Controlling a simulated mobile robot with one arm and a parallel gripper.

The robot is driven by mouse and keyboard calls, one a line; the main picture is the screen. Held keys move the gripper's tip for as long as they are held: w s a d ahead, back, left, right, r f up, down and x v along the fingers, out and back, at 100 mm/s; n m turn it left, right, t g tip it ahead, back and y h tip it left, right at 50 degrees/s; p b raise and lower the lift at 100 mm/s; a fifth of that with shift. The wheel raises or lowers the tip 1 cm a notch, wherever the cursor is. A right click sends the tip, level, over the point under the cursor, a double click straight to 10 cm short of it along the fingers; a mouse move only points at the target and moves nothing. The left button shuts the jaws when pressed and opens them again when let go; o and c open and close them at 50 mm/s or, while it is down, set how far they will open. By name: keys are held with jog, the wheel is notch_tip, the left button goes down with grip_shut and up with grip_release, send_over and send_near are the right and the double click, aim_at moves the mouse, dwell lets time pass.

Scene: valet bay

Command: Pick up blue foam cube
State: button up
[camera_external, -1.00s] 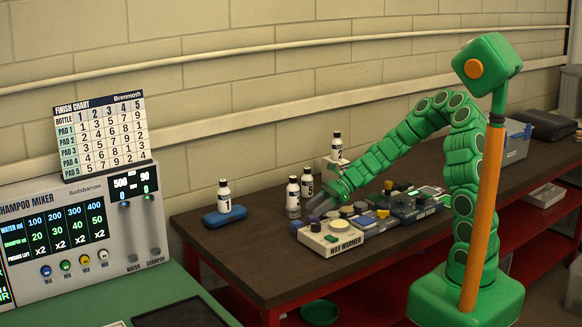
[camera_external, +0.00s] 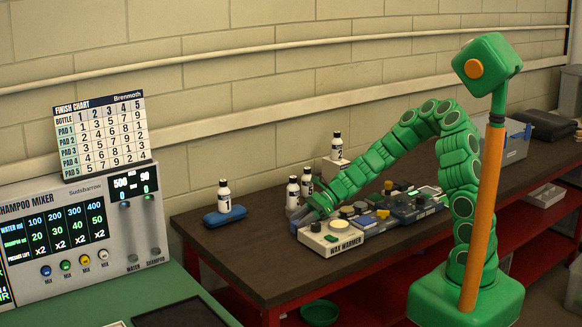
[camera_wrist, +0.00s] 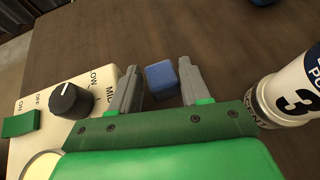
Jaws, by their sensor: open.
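The blue foam cube (camera_wrist: 161,83) sits on the dark tabletop in the wrist view, between and slightly beyond the bases of my two fingers. My gripper (camera_wrist: 158,88) is open, with one grey finger on each side of the cube and small gaps visible. In the external view my gripper (camera_external: 298,213) is low over the table, between the wax warmer and the bottles. I cannot make out the cube there; the gripper or the warmer probably covers it.
The wax warmer (camera_wrist: 62,118) lies close by my left finger. A white bottle marked 3 (camera_wrist: 290,95) stands just right of my right finger. Other bottles (camera_external: 307,186) and a blue case (camera_external: 225,216) stand on the bench. Bare tabletop (camera_wrist: 110,40) lies beyond the cube.

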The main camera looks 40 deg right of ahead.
jog(key=c, duration=0.7)
jog(key=shift+r, duration=0.1)
